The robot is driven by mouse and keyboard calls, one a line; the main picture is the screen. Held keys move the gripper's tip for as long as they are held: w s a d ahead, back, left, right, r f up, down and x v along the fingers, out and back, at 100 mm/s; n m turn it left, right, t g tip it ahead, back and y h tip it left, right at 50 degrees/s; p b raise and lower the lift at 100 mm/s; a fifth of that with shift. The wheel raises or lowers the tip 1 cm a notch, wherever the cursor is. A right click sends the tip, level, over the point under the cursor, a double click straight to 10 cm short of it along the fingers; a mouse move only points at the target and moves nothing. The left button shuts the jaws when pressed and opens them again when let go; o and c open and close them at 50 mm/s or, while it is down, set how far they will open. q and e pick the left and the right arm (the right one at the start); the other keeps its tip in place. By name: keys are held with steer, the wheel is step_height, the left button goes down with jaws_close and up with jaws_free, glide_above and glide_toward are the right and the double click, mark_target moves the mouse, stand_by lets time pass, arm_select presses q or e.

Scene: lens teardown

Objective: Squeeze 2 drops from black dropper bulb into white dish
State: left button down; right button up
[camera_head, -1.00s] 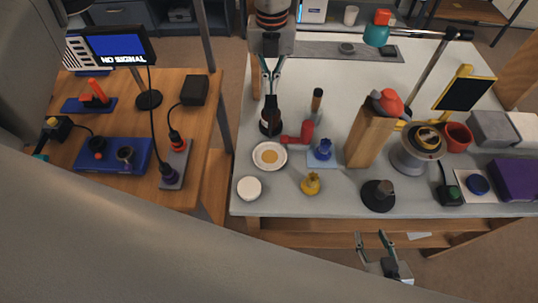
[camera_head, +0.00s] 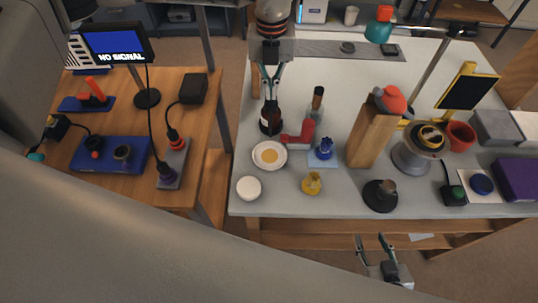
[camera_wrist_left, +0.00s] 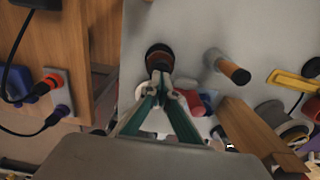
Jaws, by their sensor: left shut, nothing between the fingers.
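A dark brown bottle (camera_head: 269,121) with a black top stands upright on the grey table. The black dropper bulb cannot be told apart clearly from the bottle's top. My left gripper (camera_head: 270,92) is shut and empty, fingertips pointing down at the bottle's top. In the left wrist view the fingertips (camera_wrist_left: 161,72) meet in front of the dark round bottle top (camera_wrist_left: 159,54); contact cannot be told. The white dish (camera_head: 257,163), with a yellowish disc in its middle, lies just in front of the bottle. My right gripper (camera_head: 371,237) is open and empty beyond the table's front edge.
A red object (camera_head: 299,136) lies right of the bottle, near an upright dark-capped tool (camera_head: 317,101). A white round piece (camera_head: 249,188), blue piece (camera_head: 323,149) and yellow piece (camera_head: 312,183) sit near the front. A wooden block (camera_head: 369,138) stands further right.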

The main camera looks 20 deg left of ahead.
stand_by(0.3)
arm_select(q)
steer(key=shift+r+p, duration=0.95)
steer(key=shift+r, duration=0.5)
steer(key=shift+r, duration=0.1)
step_height(320, 180, up, 6)
steer(key=p, duration=0.3)
steer(key=shift+f, duration=0.2)
